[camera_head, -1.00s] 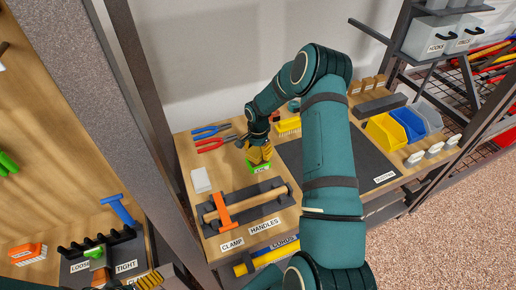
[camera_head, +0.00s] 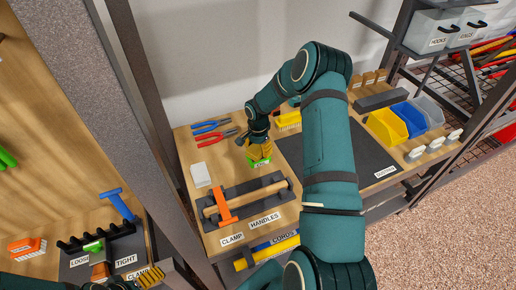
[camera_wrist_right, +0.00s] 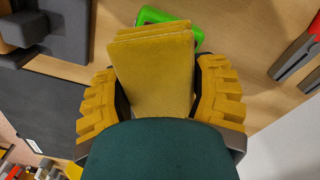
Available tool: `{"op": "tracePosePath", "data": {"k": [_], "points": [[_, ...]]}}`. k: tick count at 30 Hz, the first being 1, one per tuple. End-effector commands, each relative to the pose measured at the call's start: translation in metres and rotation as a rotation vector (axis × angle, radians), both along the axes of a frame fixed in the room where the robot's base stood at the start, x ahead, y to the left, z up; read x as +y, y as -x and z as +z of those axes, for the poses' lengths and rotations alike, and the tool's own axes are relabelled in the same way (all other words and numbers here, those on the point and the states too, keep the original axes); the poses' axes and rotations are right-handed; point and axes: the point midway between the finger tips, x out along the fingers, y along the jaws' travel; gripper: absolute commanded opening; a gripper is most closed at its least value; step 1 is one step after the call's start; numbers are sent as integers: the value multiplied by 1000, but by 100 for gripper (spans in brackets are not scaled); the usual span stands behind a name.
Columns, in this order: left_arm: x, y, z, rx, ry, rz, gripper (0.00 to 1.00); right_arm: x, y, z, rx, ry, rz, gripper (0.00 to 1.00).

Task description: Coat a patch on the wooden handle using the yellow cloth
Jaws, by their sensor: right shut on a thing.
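My right gripper (camera_head: 257,150) is shut on the yellow cloth, a folded pad. In the right wrist view the cloth (camera_wrist_right: 155,75) sits between the two yellow fingers. Its far end overlaps a green tray (camera_wrist_right: 165,17), which also shows below the gripper in the head view (camera_head: 257,163); whether they touch is unclear. The wooden handle (camera_head: 254,195) lies in a dark grey holder (camera_head: 275,203) at the bench front, under an orange clamp (camera_head: 223,207). The gripper is behind the handle, apart from it. My left gripper (camera_head: 150,277) is partly seen at the bottom left; its opening is unclear.
Blue pliers (camera_head: 210,126) and red pliers (camera_head: 216,138) lie to the left of the gripper. A white block (camera_head: 200,174) is nearer the front. A dark mat (camera_head: 370,165) and yellow bin (camera_head: 386,127) are on the right. A steel post (camera_head: 120,100) stands left of the bench.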

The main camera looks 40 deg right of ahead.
Motion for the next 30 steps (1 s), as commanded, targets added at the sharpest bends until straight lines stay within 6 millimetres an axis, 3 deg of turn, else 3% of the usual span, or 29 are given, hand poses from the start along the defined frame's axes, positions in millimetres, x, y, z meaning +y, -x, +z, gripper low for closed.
{"op": "tracePosePath", "data": {"k": [30], "points": [[0,0,-9,0,0,0,96,0,0,-11,0,0,0,35]]}}
